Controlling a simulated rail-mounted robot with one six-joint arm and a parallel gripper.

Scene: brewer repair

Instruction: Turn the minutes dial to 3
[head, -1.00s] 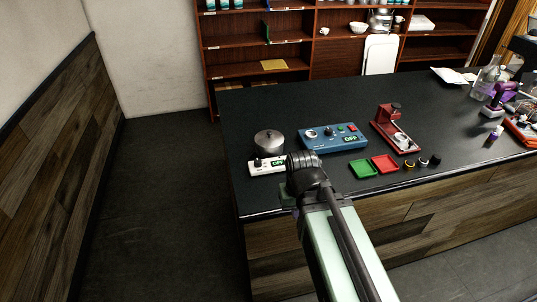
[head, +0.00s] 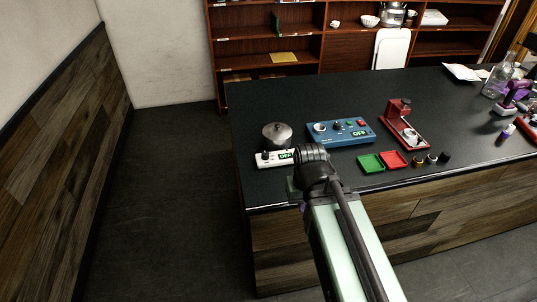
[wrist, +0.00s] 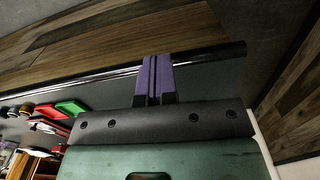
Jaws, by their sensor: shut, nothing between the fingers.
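A blue control box (head: 355,140) stands on the black counter, with a round pale fitting, a dark knob (head: 337,125), green and red buttons and an OFF display. Left of it, a white hot plate (head: 273,158) has a black knob (head: 265,155) and an OFF display, with a metal pot (head: 277,134) on it. The knob markings are too small to read, so I cannot tell which is the minutes dial. My gripper's purple fingers (wrist: 153,78) are shut and empty in the wrist view, near the counter's front edge. In the head view my arm mostly hides them.
Green (head: 371,163) and red (head: 394,159) trays and several small rings lie right of my arm near the edge. A red stand (head: 405,125) is behind them. Bottles and tools crowd the far right. The counter behind the blue box is clear.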

